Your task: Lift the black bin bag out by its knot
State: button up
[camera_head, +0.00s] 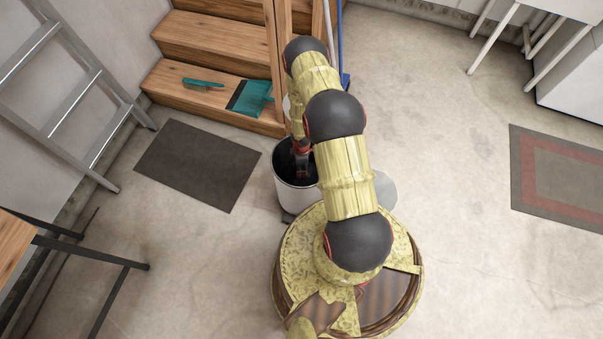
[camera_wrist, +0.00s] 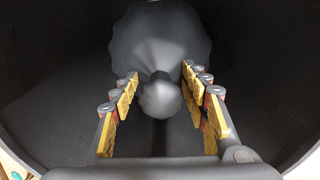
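The black bin bag (camera_wrist: 160,45) shows in the wrist view as a dark grey, bunched shape inside the bin. Its rounded knot (camera_wrist: 160,98) sticks up toward the camera. My gripper (camera_wrist: 160,78) is open, with one finger on each side of the knot. A narrow gap seems to show on both sides, so I see no clear grip. In the head view my gripper (camera_head: 302,160) reaches down into the mouth of the white bin (camera_head: 292,199). There my arm hides much of the bin, and the bag cannot be made out.
Wooden steps (camera_head: 215,45) stand behind the bin, with a teal brush (camera_head: 203,83) and dustpan (camera_head: 250,97) on the lowest one. A dark mat (camera_head: 198,163) lies left of the bin. A ladder (camera_head: 75,95) leans at the left. The floor to the right is mostly clear.

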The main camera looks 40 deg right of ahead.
jog(key=c, duration=1)
grip_shut()
